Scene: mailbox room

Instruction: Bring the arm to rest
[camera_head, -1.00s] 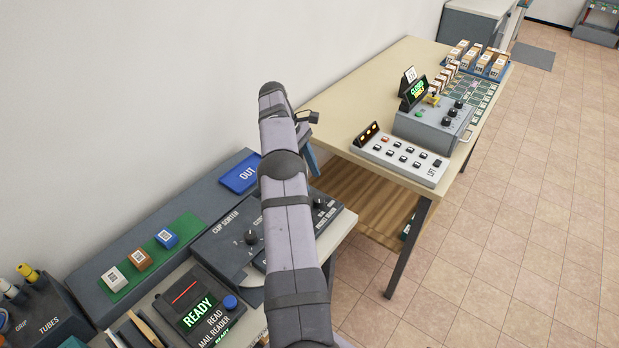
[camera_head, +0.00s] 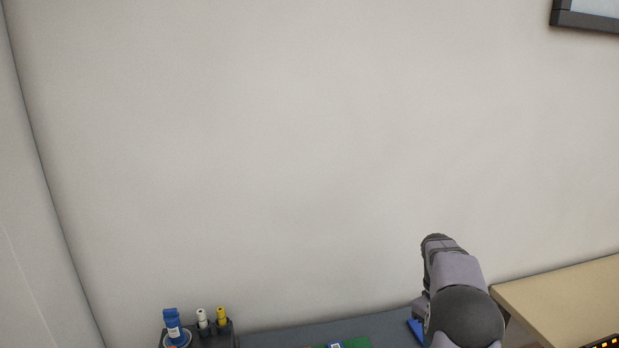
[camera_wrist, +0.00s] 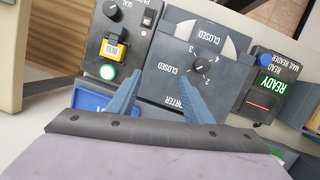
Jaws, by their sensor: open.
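My arm (camera_head: 455,290) shows at the lower right of the head view, bent in front of the wall; the jaws are hidden there. In the wrist view my gripper (camera_wrist: 158,98) has its two blue-grey fingers spread apart with nothing between them. Whether the fingertips touch the panel cannot be told.
The mail reader (camera_wrist: 272,88) reads READY at the right of the wrist view. A control box (camera_wrist: 118,45) with a yellow switch and a lit green button is at its left. The head view shows a tube rack (camera_head: 215,341) and a beige table (camera_head: 565,300).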

